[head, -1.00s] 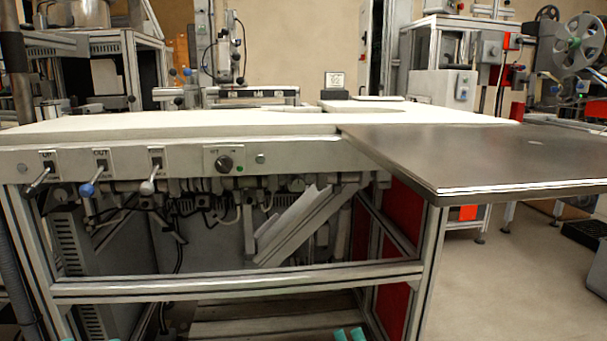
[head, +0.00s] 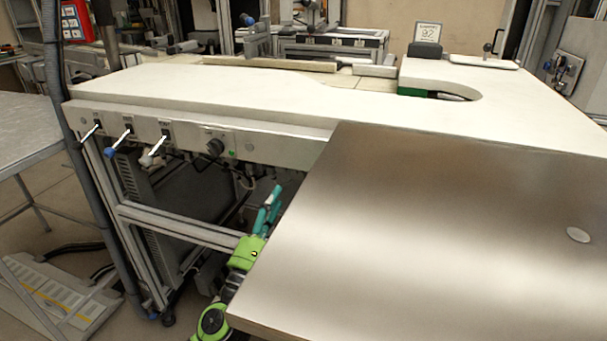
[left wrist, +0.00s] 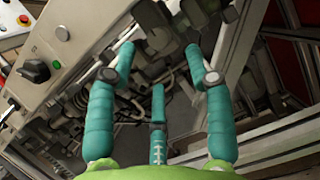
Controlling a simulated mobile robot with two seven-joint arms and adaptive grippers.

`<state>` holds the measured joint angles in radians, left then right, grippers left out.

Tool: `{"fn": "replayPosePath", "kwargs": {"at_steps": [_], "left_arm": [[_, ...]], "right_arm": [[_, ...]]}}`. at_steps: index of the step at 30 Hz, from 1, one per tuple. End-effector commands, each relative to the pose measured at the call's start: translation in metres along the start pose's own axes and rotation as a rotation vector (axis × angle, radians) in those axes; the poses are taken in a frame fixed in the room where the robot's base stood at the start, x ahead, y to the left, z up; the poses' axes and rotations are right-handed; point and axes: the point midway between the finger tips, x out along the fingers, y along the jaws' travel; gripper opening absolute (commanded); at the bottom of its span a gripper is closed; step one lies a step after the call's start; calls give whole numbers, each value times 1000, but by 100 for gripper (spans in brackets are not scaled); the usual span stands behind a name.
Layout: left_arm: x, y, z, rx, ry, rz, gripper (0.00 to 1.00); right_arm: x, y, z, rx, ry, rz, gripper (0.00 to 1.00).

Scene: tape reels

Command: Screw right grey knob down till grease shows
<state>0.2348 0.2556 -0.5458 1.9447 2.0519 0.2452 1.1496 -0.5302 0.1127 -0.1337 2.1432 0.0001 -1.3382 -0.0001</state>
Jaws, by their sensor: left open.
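The right grey knob (head: 147,159) is on the end of a short lever on the front panel (head: 270,146) of the white bench, right of a blue knob (head: 111,153). My left gripper (head: 268,205) has teal fingers and a green body. It is below the panel, to the right of the grey knob and apart from it, beside the metal plate's left edge. In the left wrist view its three fingers (left wrist: 158,85) are spread and empty, with pipes and frame behind them. I cannot make out the grey knob there. My right gripper is not in view.
A black rotary knob (head: 215,147) is on the panel, and it also shows in the left wrist view (left wrist: 36,71). The large metal plate (head: 430,240) juts out at the right, close to my left arm. Floor is open before the levers; a grey table (head: 40,135) stands at left.

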Motion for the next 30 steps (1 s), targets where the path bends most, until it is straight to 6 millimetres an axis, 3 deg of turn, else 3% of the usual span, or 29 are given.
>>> {"fn": "replayPosePath", "kwargs": {"at_steps": [6, 12, 22, 23, 24, 27, 30], "left_arm": [[34, 0, 1, 3, -3, 3, 52], [56, 0, 1, 4, -2, 2, 52], [61, 0, 0, 5, -1, 3, 52], [61, 0, 0, 5, -1, 3, 48], [61, 0, 0, 5, -1, 3, 32], [61, 0, 0, 5, -1, 2, 0], [61, 0, 1, 5, -1, 2, 0]], "right_arm": [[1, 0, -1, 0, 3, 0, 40], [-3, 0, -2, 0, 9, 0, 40], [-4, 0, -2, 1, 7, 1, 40], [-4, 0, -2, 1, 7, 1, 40], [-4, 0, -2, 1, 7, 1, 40], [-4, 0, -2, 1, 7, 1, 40], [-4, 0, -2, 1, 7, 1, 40]]}}
